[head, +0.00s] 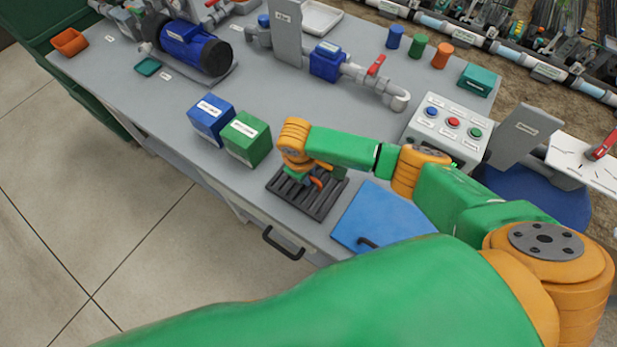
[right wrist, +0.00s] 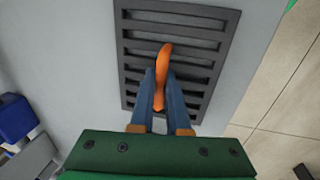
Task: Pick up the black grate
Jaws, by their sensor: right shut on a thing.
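The black grate (head: 330,196) is a dark slotted rectangle at the front edge of the grey bench. It also shows in the right wrist view (right wrist: 190,15), with a raised orange handle (right wrist: 164,58) at its middle. My right gripper (head: 310,180) is above the grate, pointing down. In the right wrist view its two fingers (right wrist: 160,88) are shut on the orange handle, one on each side. The grate looks flat at the bench top; I cannot tell whether it is touching or slightly raised. My left gripper is out of view.
A blue panel with a dark handle (head: 380,220) lies right of the grate. A green box (head: 246,139) and a blue box (head: 210,119) stand to its left. A button box (head: 447,131) stands behind. The bench top (head: 300,98) behind the boxes is clear.

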